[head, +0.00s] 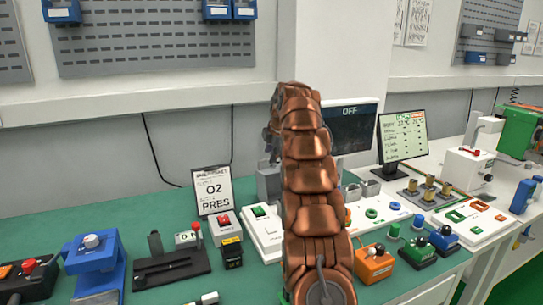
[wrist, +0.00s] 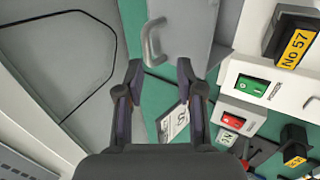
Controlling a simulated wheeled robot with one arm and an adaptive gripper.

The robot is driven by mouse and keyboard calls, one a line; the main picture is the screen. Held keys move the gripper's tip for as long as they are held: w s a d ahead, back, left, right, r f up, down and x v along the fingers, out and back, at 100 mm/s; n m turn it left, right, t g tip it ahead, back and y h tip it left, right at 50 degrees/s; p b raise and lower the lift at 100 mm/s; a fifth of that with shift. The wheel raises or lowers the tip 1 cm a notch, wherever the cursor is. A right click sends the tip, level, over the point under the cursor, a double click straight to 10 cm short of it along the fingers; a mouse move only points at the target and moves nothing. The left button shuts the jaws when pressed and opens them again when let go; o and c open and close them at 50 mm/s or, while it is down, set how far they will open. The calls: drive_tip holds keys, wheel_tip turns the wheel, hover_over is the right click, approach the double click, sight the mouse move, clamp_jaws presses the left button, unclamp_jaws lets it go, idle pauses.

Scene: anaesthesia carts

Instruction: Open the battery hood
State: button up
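A grey box-like cover with a pale bar handle (wrist: 152,42), which looks like the battery hood (wrist: 190,22), is at the top of the wrist view. In the head view a grey box (head: 268,184), seemingly the same one, stands at the back of the green bench, partly hidden by my arm. It looks closed, though its edges are hard to see. My gripper (wrist: 160,70) is open and empty. Its fingers point towards the handle, which lies just beyond the fingertips, apart from them. In the head view my gripper is mostly hidden behind my arm.
An O2 PRES sign (head: 212,191) stands left of the box, a dark OFF screen (head: 352,128) right of it. A white unit with a green switch (head: 259,212) and a red-button unit (head: 225,221) stand in front. The wall is close behind.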

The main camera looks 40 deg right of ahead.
drive_tip(key=v, duration=1)
drive_tip(key=shift+s+r, duration=0.2)
drive_tip(key=shift+s, duration=0.05)
drive_tip(key=shift+a, duration=0.1)
idle(0.5)
